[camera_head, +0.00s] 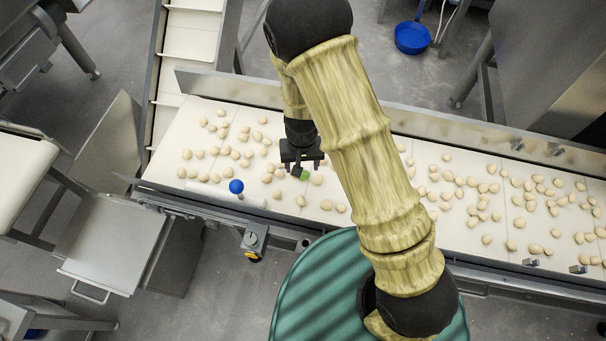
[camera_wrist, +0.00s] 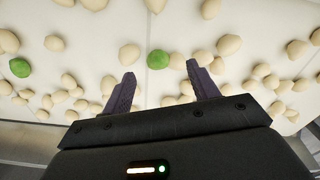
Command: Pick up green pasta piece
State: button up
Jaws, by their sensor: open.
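A green pasta piece (camera_wrist: 158,59) shows in the wrist view, between and just beyond the tips of my open gripper (camera_wrist: 160,72). Whether the fingers are level with it in height I cannot tell. A second green piece (camera_wrist: 20,67) lies at the far left of the wrist view, well outside the fingers. In the head view my gripper (camera_head: 302,164) is over the belt, and one green piece (camera_head: 304,175) shows right beside its fingers. The other green piece cannot be made out there. Nothing is held.
Many pale pasta pieces (camera_head: 460,195) lie scattered over the white conveyor belt (camera_head: 340,180), some close to the fingers. A metal side wall (camera_head: 450,127) runs along the belt's far side. A blue ball-shaped knob (camera_head: 236,186) stands near its front edge.

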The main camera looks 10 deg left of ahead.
aim_at(303, 173)
jog(key=shift+w+d+f, duration=0.1)
jog(key=shift+w+f, duration=0.05)
jog(key=shift+f, duration=1.15)
jog(key=shift+w+f, duration=0.1)
jog(key=shift+f, duration=1.2)
jog(key=c, duration=1)
jog(key=shift+c, duration=0.2)
